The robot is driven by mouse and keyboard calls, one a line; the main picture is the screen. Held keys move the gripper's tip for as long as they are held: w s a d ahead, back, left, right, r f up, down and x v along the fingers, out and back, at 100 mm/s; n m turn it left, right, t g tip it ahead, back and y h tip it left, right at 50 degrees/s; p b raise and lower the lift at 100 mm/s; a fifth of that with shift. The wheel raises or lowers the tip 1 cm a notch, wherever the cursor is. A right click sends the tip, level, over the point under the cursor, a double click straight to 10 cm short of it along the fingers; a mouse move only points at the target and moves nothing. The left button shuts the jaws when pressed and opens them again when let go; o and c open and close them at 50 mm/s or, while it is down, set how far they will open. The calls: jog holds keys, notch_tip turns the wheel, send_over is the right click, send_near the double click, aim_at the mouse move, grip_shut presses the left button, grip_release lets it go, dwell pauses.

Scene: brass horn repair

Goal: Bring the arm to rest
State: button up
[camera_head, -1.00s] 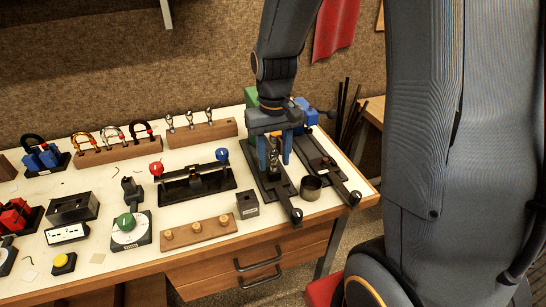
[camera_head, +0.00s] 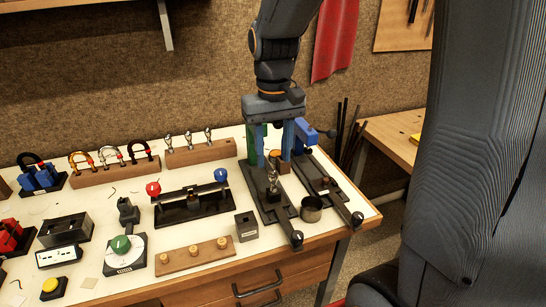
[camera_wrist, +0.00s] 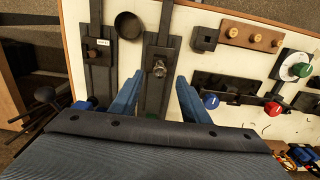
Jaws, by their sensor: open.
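My gripper (camera_head: 274,141) hangs pointing down above the right part of the white-topped workbench (camera_head: 95,205). Its blue fingers are apart with nothing between them. Below it a small shiny metal piece (camera_head: 273,178) stands on a black slide fixture (camera_head: 283,213). In the wrist view the metal piece (camera_wrist: 160,69) lies ahead of the open fingertips (camera_wrist: 158,82), clear of them. A second black fixture (camera_head: 331,190) with a blue block on its far end stands just to the right.
A metal cup (camera_head: 311,209) stands between the fixtures' near ends. To the left are a rack with red and blue knobs (camera_head: 193,203), a green-knobbed dial (camera_head: 123,252) and wooden blocks with hooks (camera_head: 104,173). Dark rods (camera_head: 351,146) stand upright beyond the bench's right end.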

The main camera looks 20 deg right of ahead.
jog(key=shift+s, duration=0.1)
jog(key=shift+t, duration=0.6)
jog(key=s+f, duration=0.2)
jog(key=s, duration=0.1)
jog(key=s+f, duration=0.5)
jog(key=s, duration=0.1)
jog(key=shift+a+f, duration=0.1)
jog(key=shift+f, duration=0.25)
